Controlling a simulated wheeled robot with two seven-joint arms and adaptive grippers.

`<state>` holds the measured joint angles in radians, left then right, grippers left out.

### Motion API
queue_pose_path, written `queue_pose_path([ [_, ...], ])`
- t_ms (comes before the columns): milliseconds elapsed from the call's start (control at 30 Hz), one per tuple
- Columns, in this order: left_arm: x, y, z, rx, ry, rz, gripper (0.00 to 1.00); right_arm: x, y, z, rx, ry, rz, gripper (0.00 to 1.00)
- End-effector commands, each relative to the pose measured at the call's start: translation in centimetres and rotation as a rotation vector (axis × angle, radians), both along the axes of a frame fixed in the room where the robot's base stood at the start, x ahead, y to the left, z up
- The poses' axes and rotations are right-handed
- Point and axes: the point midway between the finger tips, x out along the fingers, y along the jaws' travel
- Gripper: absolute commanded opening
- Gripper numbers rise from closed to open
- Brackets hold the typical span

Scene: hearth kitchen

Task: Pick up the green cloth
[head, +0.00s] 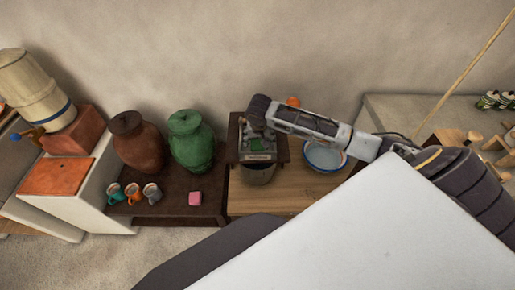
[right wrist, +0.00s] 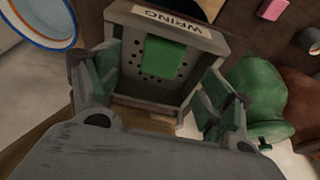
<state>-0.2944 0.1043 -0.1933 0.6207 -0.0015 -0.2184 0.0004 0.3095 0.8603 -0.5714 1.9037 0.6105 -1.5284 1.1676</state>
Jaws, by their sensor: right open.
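The green cloth (right wrist: 165,57) lies as a small folded square in a grey tray (right wrist: 205,42) with a "WRING" label and small holes in its floor. In the head view the cloth (head: 256,146) shows just below my right gripper (head: 263,132). My right gripper (right wrist: 158,88) is open, with its green-padded fingers apart on either side of the tray in the wrist picture. Nothing shows between the fingers but the tray and cloth beyond. I cannot tell the exact height of the fingers above the cloth. My left gripper is not in view.
A green jar (head: 191,142) and a brown jar (head: 136,141) stand left of the tray. A white-blue bowl (head: 324,157) stands right of it. Several mugs (head: 133,193) and a pink block (head: 195,198) sit in front on the dark table. A wall is behind.

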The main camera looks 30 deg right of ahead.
Motion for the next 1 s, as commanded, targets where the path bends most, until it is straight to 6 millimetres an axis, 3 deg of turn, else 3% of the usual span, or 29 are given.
queue_pose_path([
  [633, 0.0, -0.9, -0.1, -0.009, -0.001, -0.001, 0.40, 0.4, -0.2, -1.2, -0.001, -0.001, 0.001, 0.80],
  [1000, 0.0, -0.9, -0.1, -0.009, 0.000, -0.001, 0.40, 1.6, -0.5, -4.5, -0.001, 0.001, 0.001, 0.80],
])
